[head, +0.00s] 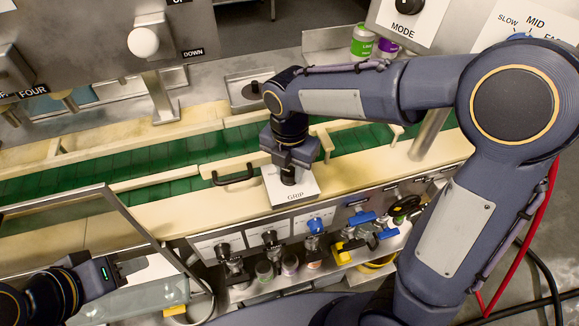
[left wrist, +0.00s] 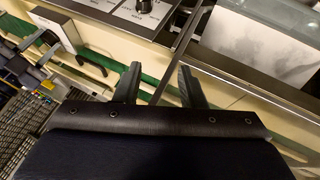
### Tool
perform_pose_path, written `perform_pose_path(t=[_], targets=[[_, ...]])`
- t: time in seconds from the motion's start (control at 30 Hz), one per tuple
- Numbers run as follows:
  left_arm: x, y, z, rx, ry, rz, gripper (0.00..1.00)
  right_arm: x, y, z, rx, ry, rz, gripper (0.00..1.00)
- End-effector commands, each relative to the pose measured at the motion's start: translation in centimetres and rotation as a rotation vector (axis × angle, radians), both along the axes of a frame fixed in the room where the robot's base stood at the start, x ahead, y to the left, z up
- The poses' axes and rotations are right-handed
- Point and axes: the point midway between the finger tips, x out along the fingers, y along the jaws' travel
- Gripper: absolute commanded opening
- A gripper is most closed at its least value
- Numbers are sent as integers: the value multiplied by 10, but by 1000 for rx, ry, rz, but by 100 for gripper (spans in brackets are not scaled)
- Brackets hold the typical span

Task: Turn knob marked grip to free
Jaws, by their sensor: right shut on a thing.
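The white plate marked GRIP (head: 305,188) sits on the cream rail at the front of the green conveyor. Its dark knob (head: 288,177) stands on the plate, mostly covered from above by my right gripper (head: 289,168), which points down and is shut on it. The knob's pointer and any position marks other than GRIP are hidden or too small to read. My left gripper (head: 132,271) is at the lower left, well away from the plate. In the left wrist view its two fingers (left wrist: 158,82) stand apart with nothing between them.
A metal-framed clear panel (head: 125,215) stands by my left gripper. A black handle (head: 235,178) is left of the plate. A MODE dial (head: 409,5) and two cans (head: 362,40) are behind my right arm.

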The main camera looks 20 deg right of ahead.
Motion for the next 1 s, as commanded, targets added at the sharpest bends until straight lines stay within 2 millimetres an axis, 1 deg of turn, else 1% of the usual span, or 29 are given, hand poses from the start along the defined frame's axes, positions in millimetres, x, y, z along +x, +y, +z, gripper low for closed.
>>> perform_pose_path(t=[0.27, 0.47, 0.67, 1.0], targets=[[0, 0, 0, 0, 0, 0, 36, 0, 0, 0, 0, 0, -19, 9], [0, 0, 0, 0, 0, 0, 36, 0, 0, 0, 0, 0, -101, 9], [0, 0, 1, 0, 0, 0, 36, 0, 0, 0, 1, 1, -254, 9], [0, 0, 0, 0, 0, 0, 36, 0, 0, 0, -1, -1, -574, 9]])
